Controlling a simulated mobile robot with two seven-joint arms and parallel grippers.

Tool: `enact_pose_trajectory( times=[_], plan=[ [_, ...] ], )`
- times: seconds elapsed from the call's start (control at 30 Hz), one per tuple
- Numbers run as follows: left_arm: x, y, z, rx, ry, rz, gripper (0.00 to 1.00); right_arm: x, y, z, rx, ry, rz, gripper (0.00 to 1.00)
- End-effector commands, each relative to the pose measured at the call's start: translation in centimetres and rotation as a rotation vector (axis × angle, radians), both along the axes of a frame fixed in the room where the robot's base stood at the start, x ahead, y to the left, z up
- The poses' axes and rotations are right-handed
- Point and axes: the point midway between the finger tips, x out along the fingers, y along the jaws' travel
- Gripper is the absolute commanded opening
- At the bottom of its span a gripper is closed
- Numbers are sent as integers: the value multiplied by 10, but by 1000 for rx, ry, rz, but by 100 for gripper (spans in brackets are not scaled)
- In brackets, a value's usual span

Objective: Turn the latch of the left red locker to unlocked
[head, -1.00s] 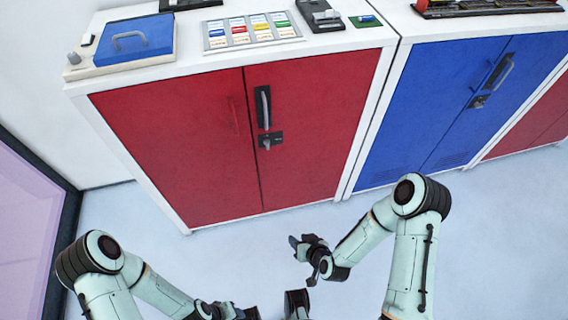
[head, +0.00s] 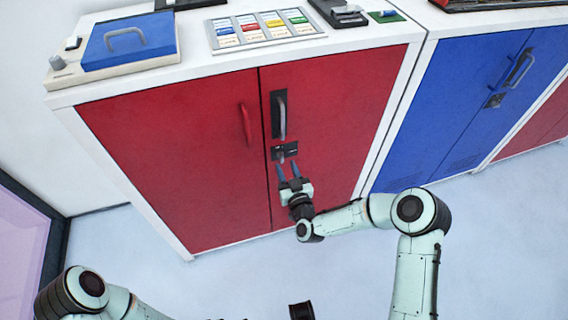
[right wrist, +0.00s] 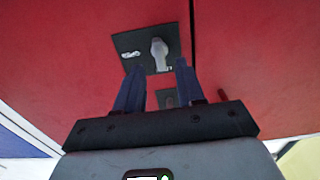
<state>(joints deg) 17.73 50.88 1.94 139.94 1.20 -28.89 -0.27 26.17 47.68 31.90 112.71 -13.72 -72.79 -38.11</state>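The left red locker (head: 180,160) has two doors under a white top. In the right wrist view the latch knob (right wrist: 159,52) points roughly along the plate, beyond the fingertips. My right gripper (head: 289,168) is open just below the latch, its two blue fingers apart and nothing between them. In the right wrist view the open fingers (right wrist: 156,75) stand either side of the knob's lower end; whether they touch it I cannot tell.
A blue locker (head: 450,110) stands to the right. A blue-lidded box (head: 127,42) and a colored button panel (head: 264,29) rest on top. The floor in front is clear.

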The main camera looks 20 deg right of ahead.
Motion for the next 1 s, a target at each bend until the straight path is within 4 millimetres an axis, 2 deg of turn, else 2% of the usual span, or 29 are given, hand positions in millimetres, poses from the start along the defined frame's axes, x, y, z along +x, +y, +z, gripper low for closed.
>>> enact_pose_trajectory(
  times=[0.03,0.2,0.57,0.7,1.0],
  plan=[
    [2,1,-2,3,-5,3,43,9,0,-1,1,-2,-2,38],
    [6,3,-5,8,-16,7,43,25,1,-1,1,0,-1,38],
    [7,4,-5,9,-20,8,43,30,1,0,1,1,1,38],
    [7,4,-5,9,-20,8,43,30,1,0,1,1,1,0],
    [8,4,-6,10,-20,8,43,30,1,-1,13,2,1,0]
  ],
)
